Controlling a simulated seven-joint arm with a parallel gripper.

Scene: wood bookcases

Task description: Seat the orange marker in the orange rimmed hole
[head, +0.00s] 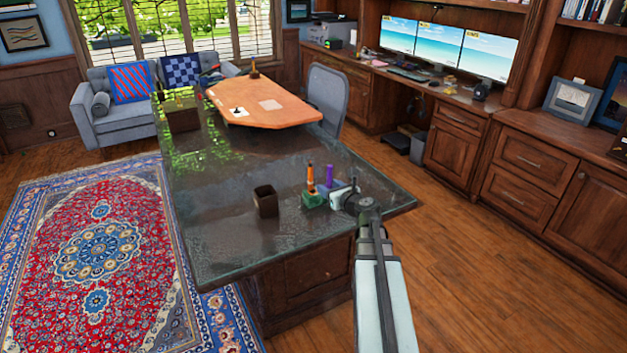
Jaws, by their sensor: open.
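The orange marker (310,177) stands upright near the right end of the glass-topped desk. It rises from or just behind a small green block (313,201); I cannot tell whether it sits in a hole there. A purple marker (329,175) stands upright just right of it, with a purple base (325,188) low down. My gripper (334,198) is open, low over the desk, right beside the green block and in front of the purple marker. Its fingers are small and partly hidden. No orange rim can be made out at this size.
An open dark brown box (266,202) stands left of the green block. The desk (220,235) is bare around it. An orange-brown board (255,98) and another brown box (183,117) are at the far end. An office chair (328,97) stands behind.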

